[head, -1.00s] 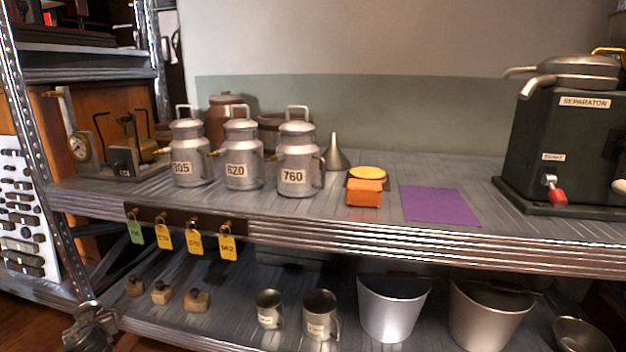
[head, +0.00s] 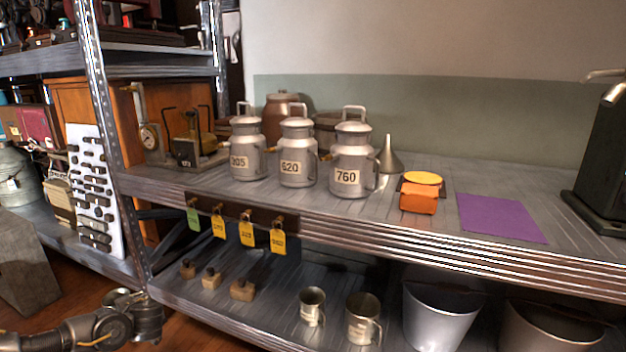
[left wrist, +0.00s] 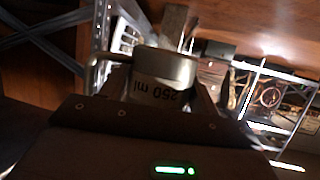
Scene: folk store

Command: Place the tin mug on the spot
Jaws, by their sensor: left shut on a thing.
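A tin mug marked 250 ml (left wrist: 165,72) is between the fingers of my left gripper (left wrist: 162,88) in the left wrist view. The gripper is shut on it, away from the shelf boards. In the head view my left arm comes in at the lower left, in front of the lower shelf; the held mug cannot be made out there. A flat purple square (head: 500,218) lies on the upper shelf, right of an orange block (head: 418,200), with nothing on it. Two other metal mugs (head: 312,306) (head: 362,318) stand on the lower shelf. My right gripper is not in view.
Several metal milk cans (head: 351,162), a funnel (head: 389,158) and a dark machine (head: 603,150) stand on the upper shelf. Tags (head: 278,241) hang below its front edge. Buckets (head: 440,318) stand on the lower shelf. A metal post (head: 95,100) rises at left.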

